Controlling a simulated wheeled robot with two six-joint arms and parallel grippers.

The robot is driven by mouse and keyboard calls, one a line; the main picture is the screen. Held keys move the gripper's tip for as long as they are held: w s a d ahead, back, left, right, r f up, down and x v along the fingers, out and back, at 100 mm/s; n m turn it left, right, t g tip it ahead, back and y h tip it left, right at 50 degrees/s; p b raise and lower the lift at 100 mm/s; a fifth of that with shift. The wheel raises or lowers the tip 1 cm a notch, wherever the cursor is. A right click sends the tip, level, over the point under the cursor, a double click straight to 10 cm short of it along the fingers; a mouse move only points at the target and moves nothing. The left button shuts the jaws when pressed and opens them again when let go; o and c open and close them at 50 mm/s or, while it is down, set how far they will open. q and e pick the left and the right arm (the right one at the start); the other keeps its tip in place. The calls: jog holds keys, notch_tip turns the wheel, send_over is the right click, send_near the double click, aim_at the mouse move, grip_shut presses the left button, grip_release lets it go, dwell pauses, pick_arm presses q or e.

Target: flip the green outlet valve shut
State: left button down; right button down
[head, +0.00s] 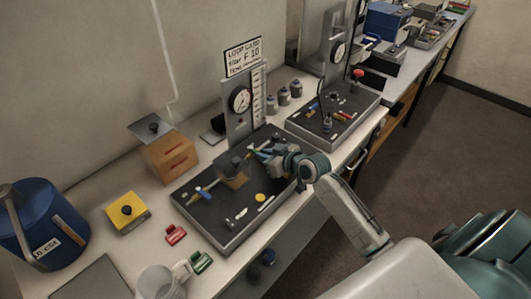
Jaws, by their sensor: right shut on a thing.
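My right gripper (257,152) reaches in from the right over the dark tray (215,215). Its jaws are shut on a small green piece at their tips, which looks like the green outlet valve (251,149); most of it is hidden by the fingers. A brownish, see-through cylinder (233,175) stands on the tray just left of the gripper. A blue valve handle (203,192) sits on the cylinder's left side. Behind the gripper an upright grey panel carries a round white gauge (240,99). My left gripper is not in view.
A second tray with a gauge (338,52) stands farther back. An orange-brown box (170,157), a yellow block (127,211), and a blue bucket (45,220) are at left. Red (176,234) and green (201,262) pieces and a clear jug (160,282) lie in front.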

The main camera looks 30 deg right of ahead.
jog(key=c, duration=1.4)
grip_release()
jog(key=shift+c, duration=0.2)
jog(key=shift+s, duration=0.1)
jog(key=shift+s+d, duration=0.15)
jog(key=shift+s, duration=0.1)
jog(key=b+v, duration=0.2)
jog(key=v, duration=0.6)
jog(key=shift+v, duration=1.05)
jog(key=shift+r, duration=0.1)
